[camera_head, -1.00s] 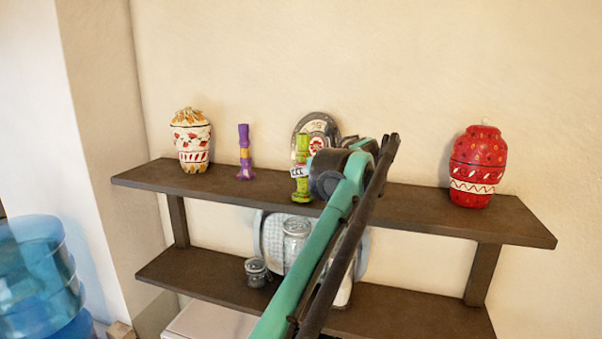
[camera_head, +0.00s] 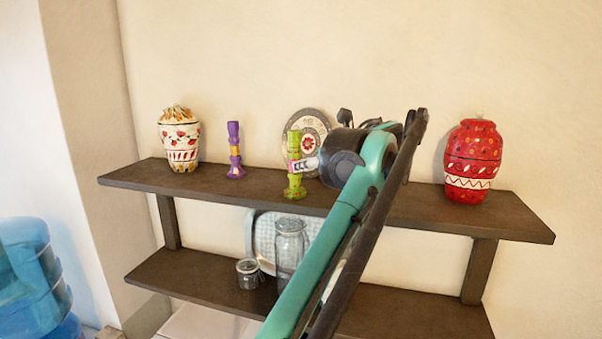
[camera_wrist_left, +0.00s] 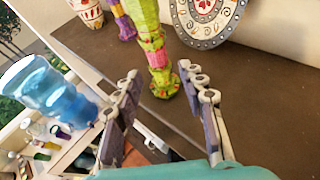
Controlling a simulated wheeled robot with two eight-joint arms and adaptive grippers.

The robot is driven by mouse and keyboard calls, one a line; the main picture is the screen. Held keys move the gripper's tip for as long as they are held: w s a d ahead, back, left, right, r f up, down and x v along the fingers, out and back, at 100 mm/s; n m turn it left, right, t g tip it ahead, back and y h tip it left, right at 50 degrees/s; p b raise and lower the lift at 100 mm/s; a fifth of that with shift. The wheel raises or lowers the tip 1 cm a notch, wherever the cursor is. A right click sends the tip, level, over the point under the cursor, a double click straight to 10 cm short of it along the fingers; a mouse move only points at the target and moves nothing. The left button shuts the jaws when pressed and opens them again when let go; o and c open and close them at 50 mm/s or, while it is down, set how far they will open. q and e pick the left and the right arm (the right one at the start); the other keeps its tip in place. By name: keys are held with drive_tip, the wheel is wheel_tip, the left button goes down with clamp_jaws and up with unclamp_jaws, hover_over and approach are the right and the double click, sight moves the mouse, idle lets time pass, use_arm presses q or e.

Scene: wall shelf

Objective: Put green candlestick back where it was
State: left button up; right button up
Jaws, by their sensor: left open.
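The green candlestick (camera_head: 294,150) stands upright on the top shelf board, in front of a round decorated plate (camera_head: 317,131). It also shows in the left wrist view (camera_wrist_left: 147,22), with its foot on the board and its top cut off by the frame. My left gripper (camera_head: 300,166) is at the candlestick's right in the head view. In the wrist view the left gripper (camera_wrist_left: 158,72) is open, its fingers spread to either side of the candlestick's lower part, with gaps visible and nothing gripped. My right gripper is not in view.
On the top board (camera_head: 420,207) stand a purple candlestick (camera_head: 234,145), a white patterned vase (camera_head: 180,143) and a red vase (camera_head: 472,165). Glass jars (camera_head: 290,247) stand on the lower board. A blue water bottle (camera_head: 30,275) is at left.

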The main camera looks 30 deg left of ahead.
use_arm(q)
drive_tip(key=v, duration=0.4)
drive_tip(key=shift+s+d+r+b, duration=0.2)
drive_tip(key=shift+s+d+b, duration=0.05)
drive_tip(key=shift+b, duration=0.1)
drive_tip(key=s+d+f+n+h, duration=0.4)
drive_tip(key=s+f+n, duration=0.3)
drive_tip(key=f, duration=0.8)
drive_tip(key=s+d+f+n+h, duration=0.3)
drive_tip(key=s+f+n, duration=0.5)
drive_tip(key=f, duration=0.7)
drive_tip(key=s+d+f+n+h, duration=0.4)
drive_tip(key=s+f+n, duration=0.4)
drive_tip(key=f, duration=0.7)
drive_tip(key=shift+d+f+n+h, duration=0.3)
drive_tip(key=shift+d+n, duration=0.2)
drive_tip(key=shift+n, duration=0.2)
drive_tip(key=shift+s, duration=0.1)
wheel_tip(320, 180, down, 40)
drive_tip(key=b, duration=3.9)
drive_tip(key=shift+b, duration=0.4)
